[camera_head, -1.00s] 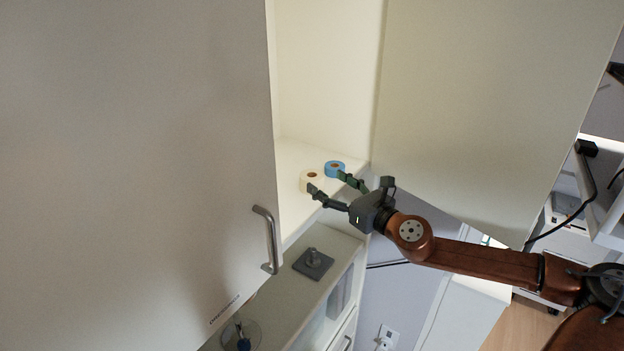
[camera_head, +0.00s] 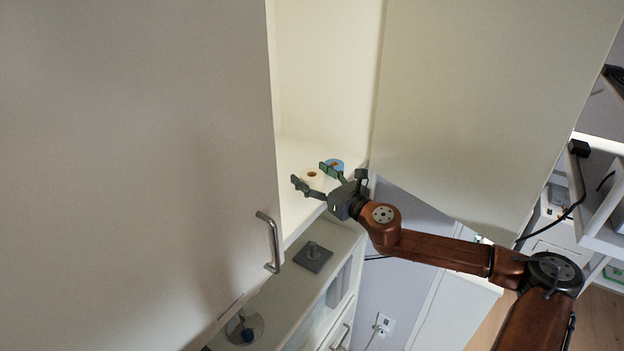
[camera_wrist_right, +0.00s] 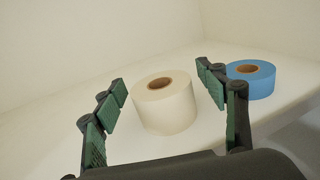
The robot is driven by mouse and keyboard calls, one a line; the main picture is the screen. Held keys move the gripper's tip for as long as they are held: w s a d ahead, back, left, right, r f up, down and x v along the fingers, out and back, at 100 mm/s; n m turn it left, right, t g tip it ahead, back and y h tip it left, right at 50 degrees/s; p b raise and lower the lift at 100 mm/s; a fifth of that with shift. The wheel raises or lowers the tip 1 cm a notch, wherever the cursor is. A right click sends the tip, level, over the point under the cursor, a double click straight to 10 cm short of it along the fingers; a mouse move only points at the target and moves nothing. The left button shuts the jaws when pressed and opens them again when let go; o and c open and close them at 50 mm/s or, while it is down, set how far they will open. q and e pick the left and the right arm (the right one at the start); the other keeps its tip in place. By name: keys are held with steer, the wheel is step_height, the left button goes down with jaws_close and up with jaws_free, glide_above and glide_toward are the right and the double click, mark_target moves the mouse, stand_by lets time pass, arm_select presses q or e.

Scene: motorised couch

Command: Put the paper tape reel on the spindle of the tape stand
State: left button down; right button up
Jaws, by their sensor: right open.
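A white tape reel, the paper one by its look, (camera_head: 311,178) lies flat on the cabinet shelf; it also shows in the right wrist view (camera_wrist_right: 165,106). A blue reel (camera_head: 336,165) lies close behind it to the right, also in the right wrist view (camera_wrist_right: 250,80). My right gripper (camera_head: 312,179) is open, its fingers on either side of the white reel in the right wrist view (camera_wrist_right: 161,88), with gaps visible. One finger comes between the two reels. The tape stand (camera_head: 313,256), a grey square base with a short upright spindle, stands on the lower counter. My left gripper is not in view.
A large cabinet door with a metal handle (camera_head: 271,243) fills the left. Another open door panel (camera_head: 480,90) stands at the right. A round clear object with a blue part (camera_head: 245,328) sits on the counter (camera_head: 284,300) nearer the front.

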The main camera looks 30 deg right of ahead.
steer(key=c, duration=1.3)
steer(key=shift+o, duration=0.2)
steer(key=shift+r, duration=0.15)
